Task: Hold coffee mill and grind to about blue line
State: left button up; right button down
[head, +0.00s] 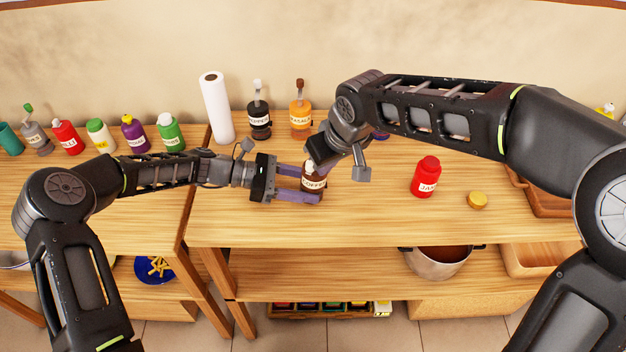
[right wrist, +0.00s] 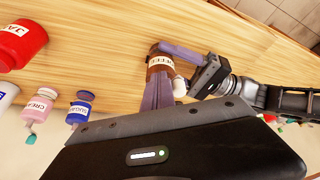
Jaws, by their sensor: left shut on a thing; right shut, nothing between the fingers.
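The coffee mill (head: 314,184) is a brown jar with a COFFEE label, upright on the wooden counter. My left gripper (head: 308,184) reaches in from the left and is shut on it, its purple fingers on either side. My right gripper (head: 318,160) is just above the mill, pointing down. In the right wrist view its purple fingers (right wrist: 158,93) are shut and empty, close to the mill's top (right wrist: 181,88). I cannot tell whether they touch it. The mill's label shows there too (right wrist: 161,63). No blue line can be made out on the mill.
A red jar (head: 426,178) and a yellow lid (head: 477,200) stand to the right. A paper roll (head: 216,107), a pepper bottle (head: 259,112) and an orange bottle (head: 300,110) stand behind. A pot (head: 437,263) is on the lower shelf. The counter in front of the mill is clear.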

jog(key=shift+a, duration=0.2)
jog(key=shift+s+a, duration=0.2)
jog(key=shift+a, duration=0.05)
jog(key=shift+s+a, duration=0.15)
jog(key=shift+a, duration=0.3)
dwell(0.5)
jog(key=shift+d, duration=0.15)
jog(key=shift+d, duration=0.4)
dwell(0.3)
notch_tip(320, 180, up, 7)
dwell(1.0)
